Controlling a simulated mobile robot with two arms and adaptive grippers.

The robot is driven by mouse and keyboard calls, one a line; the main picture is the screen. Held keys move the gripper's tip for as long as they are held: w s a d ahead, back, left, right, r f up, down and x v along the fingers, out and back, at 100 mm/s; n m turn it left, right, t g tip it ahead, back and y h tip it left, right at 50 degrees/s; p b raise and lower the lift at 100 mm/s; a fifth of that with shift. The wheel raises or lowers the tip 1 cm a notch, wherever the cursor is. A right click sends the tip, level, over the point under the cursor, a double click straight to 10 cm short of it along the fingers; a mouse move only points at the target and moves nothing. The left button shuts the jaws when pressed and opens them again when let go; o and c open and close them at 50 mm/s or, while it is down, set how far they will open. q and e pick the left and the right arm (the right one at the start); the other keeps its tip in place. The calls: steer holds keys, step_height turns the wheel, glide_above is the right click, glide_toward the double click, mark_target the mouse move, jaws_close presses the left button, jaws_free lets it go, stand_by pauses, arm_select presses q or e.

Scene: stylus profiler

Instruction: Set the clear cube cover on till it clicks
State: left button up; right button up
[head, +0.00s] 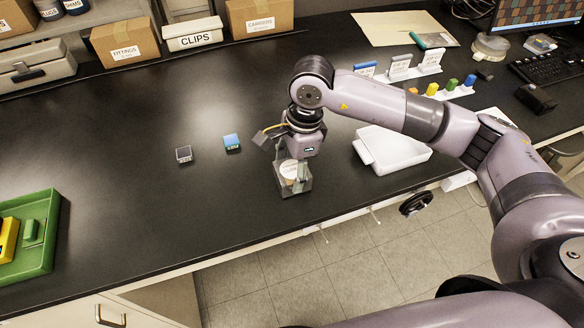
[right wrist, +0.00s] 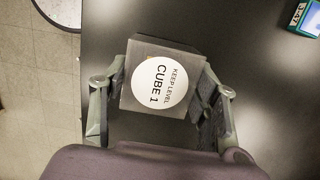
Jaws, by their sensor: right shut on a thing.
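The clear cube cover (head: 291,181) is a see-through box with a round white label on top. In the right wrist view, the label on the cover (right wrist: 160,86) reads "KEEP LEVEL CUBE 1". My right gripper (head: 298,163) points down and is shut on the cover, with one finger on each side in the right wrist view (right wrist: 160,112). The cover looks upright, over or on the black bench; I cannot tell if its lower edge touches. Two small units stand to its left: one blue-topped (head: 232,142), one grey-topped (head: 184,154). My left gripper is not in view.
A white tray (head: 400,152) lies right of the cover, near the bench's front edge. A green tray (head: 50,232) is at far left. Boxes, including the CLIPS box (head: 194,35), line the back. The black bench (head: 130,215) is clear at front left.

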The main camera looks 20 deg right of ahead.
mark_target(292, 169)
steer(key=o, duration=1.8)
steer(key=shift+c, duration=0.2)
steer(key=shift+c, duration=0.4)
steer(key=shift+r+p, duration=1.45)
steer(key=shift+r, duration=2.1)
step_height(292, 169, up, 12)
steer(key=d, duration=0.1)
steer(key=shift+d, duration=0.4)
